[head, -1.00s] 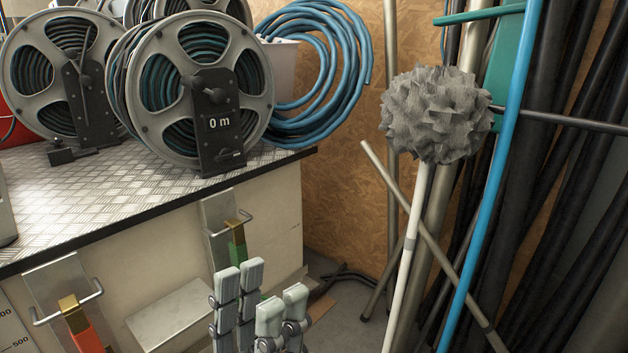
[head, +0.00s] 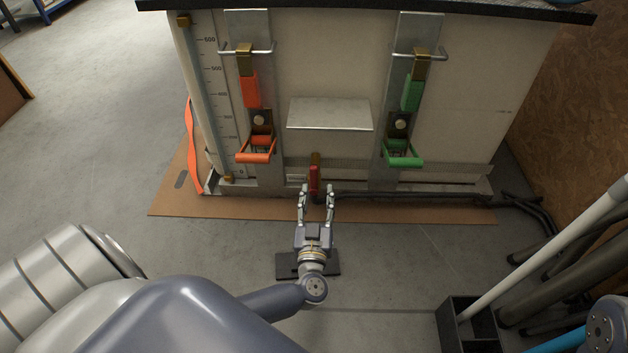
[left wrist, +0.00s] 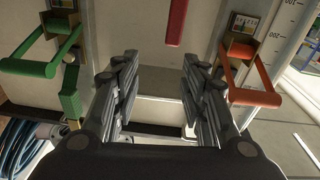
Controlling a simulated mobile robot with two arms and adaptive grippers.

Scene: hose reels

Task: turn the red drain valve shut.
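In the left wrist view the red handle (left wrist: 176,22) shows at the top, roughly in line with the gap between the fingers. My left gripper (head: 317,189) is open, its fingertips on either side of the handle's lower end as seen from the head. I cannot tell how deep the handle sits between them; no finger visibly touches it. The open fingers (left wrist: 159,58) fill the middle of the wrist view. My right gripper is not in view.
An orange-handled latch (head: 256,152) is left of the valve and a green-handled one (head: 403,155) right. A metal plate (head: 330,113) juts out above. A dark hose (head: 410,198) runs right along the tank's base. Poles (head: 545,250) stand at right. The left floor is open.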

